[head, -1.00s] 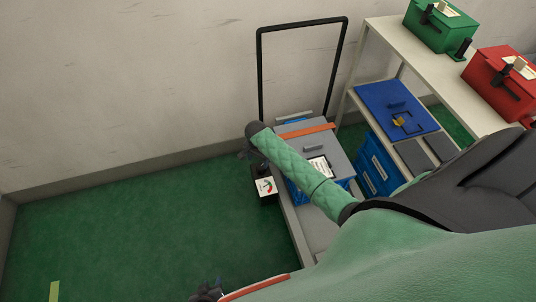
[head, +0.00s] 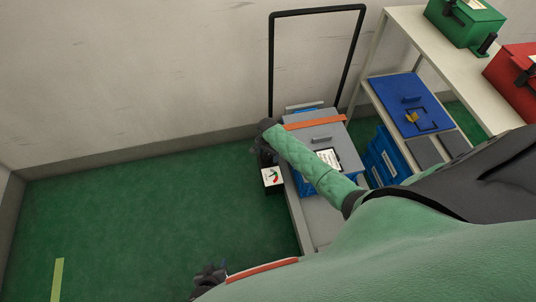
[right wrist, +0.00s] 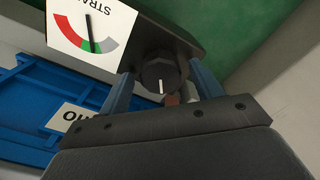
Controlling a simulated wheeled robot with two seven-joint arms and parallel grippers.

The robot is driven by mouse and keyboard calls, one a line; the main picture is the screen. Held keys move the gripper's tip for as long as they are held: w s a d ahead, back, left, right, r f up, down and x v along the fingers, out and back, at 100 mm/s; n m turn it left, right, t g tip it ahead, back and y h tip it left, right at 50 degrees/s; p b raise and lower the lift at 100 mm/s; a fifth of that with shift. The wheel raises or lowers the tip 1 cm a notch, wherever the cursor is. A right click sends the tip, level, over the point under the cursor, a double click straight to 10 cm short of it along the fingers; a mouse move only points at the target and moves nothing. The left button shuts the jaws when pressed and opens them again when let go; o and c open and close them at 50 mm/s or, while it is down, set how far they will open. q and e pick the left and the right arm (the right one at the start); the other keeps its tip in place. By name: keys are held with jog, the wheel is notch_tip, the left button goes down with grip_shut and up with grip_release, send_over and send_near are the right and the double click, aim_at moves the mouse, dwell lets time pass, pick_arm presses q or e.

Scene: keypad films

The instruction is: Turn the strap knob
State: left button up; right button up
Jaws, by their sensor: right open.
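The strap knob (right wrist: 160,76) is a dark round knob with a white mark, on a dark housing. In the right wrist view it sits between the two blue-grey fingers of my right gripper (right wrist: 160,84), which is open around it; I cannot tell whether they touch it. The strap gauge (right wrist: 92,28) has a red, green and grey arc, and its needle points into the green. The gauge also shows in the head view (head: 271,177), beside the cart, where my right wrist hides the knob. My left gripper (head: 208,280) is low in the head view, apart from the cart; its fingers are unclear.
An orange strap (head: 315,122) crosses a grey-lidded blue box (head: 341,188) on the cart with a tall black handle (head: 271,62). A shelf (head: 400,30) at right holds green, red and blue boxes.

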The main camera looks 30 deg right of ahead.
jog(key=shift+c, duration=0.3)
jog(key=c, duration=0.9)
jog(key=shift+r, duration=0.1)
jog(key=shift+c, duration=0.2)
